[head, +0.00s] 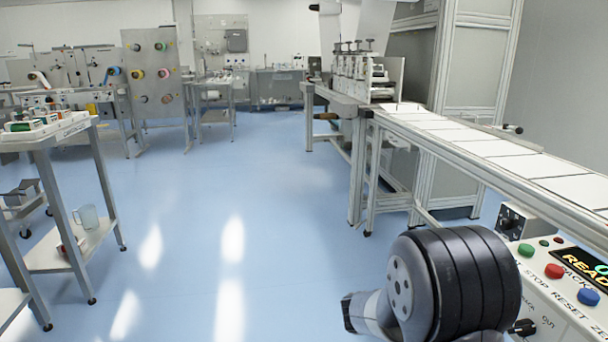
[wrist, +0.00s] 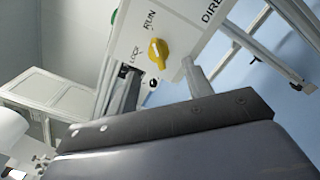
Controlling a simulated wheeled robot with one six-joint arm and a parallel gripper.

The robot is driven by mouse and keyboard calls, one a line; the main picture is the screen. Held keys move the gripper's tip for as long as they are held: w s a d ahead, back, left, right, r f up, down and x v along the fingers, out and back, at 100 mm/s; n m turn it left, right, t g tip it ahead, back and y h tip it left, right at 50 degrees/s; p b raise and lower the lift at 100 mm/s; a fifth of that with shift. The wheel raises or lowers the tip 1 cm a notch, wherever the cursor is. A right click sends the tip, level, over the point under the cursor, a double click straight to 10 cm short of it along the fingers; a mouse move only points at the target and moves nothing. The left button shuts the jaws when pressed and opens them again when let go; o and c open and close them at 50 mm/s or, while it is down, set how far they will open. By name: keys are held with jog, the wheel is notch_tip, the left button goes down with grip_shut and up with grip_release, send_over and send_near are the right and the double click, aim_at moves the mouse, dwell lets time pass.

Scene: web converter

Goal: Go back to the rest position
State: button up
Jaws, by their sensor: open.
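My gripper (wrist: 161,72) shows in the wrist view with its two fingers apart and nothing between them. A pale panel with a yellow rotary knob (wrist: 158,54) lies just beyond the fingers, marked RUN and LOCK. I cannot tell the exact gap between the fingers and the panel. In the head view my dark, rounded arm link fills the lower right, in front of a control panel (head: 545,322). The fingers cannot be made out in that view.
The control panel carries a green button (head: 526,250), a red button (head: 554,271) and a blue button (head: 588,297). A conveyor (head: 470,140) with white sheets runs along the right. A trolley (head: 70,262) stands left. The blue floor (head: 225,200) between is clear.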

jog(key=d, duration=0.4)
jog(key=shift+w+d, duration=0.35)
